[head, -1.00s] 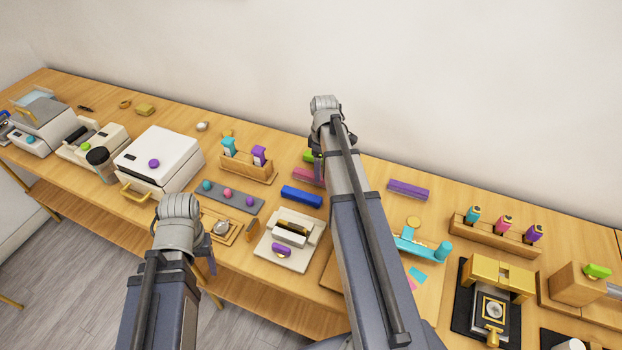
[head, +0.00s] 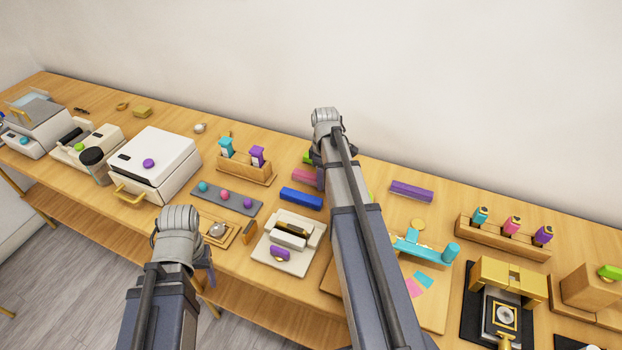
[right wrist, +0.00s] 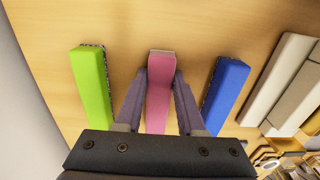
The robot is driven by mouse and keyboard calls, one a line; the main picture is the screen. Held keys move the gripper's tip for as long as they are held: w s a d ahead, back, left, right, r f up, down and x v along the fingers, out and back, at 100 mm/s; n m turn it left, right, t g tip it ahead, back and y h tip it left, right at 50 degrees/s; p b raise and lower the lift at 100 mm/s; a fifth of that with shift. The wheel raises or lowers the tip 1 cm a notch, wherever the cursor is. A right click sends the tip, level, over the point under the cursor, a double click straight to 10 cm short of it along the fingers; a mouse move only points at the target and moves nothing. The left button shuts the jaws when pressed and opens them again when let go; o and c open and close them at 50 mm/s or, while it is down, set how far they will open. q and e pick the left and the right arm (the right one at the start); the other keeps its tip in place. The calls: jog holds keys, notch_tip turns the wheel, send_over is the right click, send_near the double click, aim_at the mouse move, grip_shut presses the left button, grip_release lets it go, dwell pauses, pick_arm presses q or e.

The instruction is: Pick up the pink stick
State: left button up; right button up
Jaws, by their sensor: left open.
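The pink stick (right wrist: 158,100) lies on the wooden table between a green stick (right wrist: 92,88) and a blue stick (right wrist: 225,92) in the right wrist view. My right gripper (right wrist: 160,77) straddles it, one finger on each side and very close to its sides. I cannot tell whether the fingers press on it. In the head view the pink stick (head: 304,178) is partly hidden by my right arm, which also hides most of that gripper. My left gripper (head: 210,272) is open and apart from the sticks, low in front of the table edge, mostly hidden behind its wrist.
A purple stick (head: 411,190) lies right of my right arm. A wooden holder (head: 246,170) stands left of the sticks, and a white press-like device (head: 282,260) is in front. A grey tray with several balls (head: 224,198) lies to the left. The wall is close behind.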

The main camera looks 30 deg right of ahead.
grip_shut()
pick_arm(q)
jog(key=shift+r, duration=0.15)
pick_arm(e)
jog(key=shift+r, duration=0.15)
pick_arm(q)
notch_tip(320, 180, up, 10)
jog(key=p, duration=1)
pick_arm(e)
notch_tip(320, 180, up, 10)
jog(key=shift+c, duration=0.5)
grip_release()
grip_shut()
pick_arm(q)
jog(key=shift+c, duration=0.3)
